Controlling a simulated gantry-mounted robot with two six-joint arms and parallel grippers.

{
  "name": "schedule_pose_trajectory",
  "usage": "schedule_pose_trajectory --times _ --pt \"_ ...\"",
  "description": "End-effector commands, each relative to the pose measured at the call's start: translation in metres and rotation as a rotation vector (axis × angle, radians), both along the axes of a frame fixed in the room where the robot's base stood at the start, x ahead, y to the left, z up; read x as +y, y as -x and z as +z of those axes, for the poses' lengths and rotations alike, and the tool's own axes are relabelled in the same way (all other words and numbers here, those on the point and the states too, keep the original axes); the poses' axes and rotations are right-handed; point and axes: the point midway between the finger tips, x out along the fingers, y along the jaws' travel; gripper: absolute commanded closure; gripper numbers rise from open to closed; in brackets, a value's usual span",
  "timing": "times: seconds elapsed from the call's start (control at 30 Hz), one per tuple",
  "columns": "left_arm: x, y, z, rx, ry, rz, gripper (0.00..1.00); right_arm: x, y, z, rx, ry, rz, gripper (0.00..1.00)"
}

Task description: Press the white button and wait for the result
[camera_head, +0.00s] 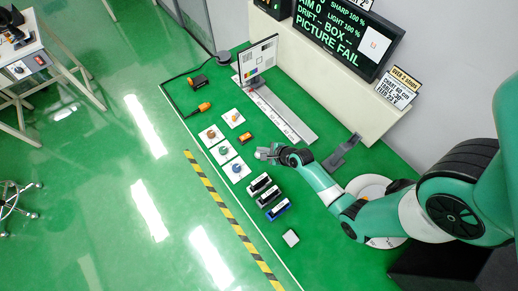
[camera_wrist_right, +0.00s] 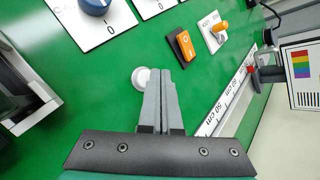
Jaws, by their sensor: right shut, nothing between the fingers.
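The white round button (camera_wrist_right: 140,78) shows in the right wrist view, partly hidden behind my right gripper's fingers. In that view my right gripper (camera_wrist_right: 160,72) is shut and empty, its tips just right of the button's middle. I cannot tell whether they touch it. In the head view my right gripper (camera_head: 262,153) reaches in from the right, low over the green table, and I cannot make out the button there. The dark display (camera_head: 345,32) reads "PICTURE FAIL" in green, with "SHARP 100 %" and "LIGHT 100 %". My left gripper is not in view.
An orange rocker switch (camera_wrist_right: 184,44) and a toggle (camera_wrist_right: 221,27) lie beyond my fingertips. Knobs on white plates, one blue (camera_head: 236,169), stand left of my gripper. Dark boxes (camera_head: 265,190) sit below it. A test chart (camera_head: 257,60) stands by a ruler rail (camera_head: 275,112).

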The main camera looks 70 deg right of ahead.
Motion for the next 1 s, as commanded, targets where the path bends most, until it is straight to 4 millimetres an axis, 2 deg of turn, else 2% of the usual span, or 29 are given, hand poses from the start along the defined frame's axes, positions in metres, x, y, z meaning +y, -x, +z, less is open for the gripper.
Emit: schedule_pose_trajectory --times 0.37,1.0 --pt "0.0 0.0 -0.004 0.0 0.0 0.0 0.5 0.0 0.0 -0.009 0.0 -0.001 0.001 1.0" --pt "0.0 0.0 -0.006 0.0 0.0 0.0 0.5 0.0 0.0 -0.012 0.0 0.0 0.0 1.0"
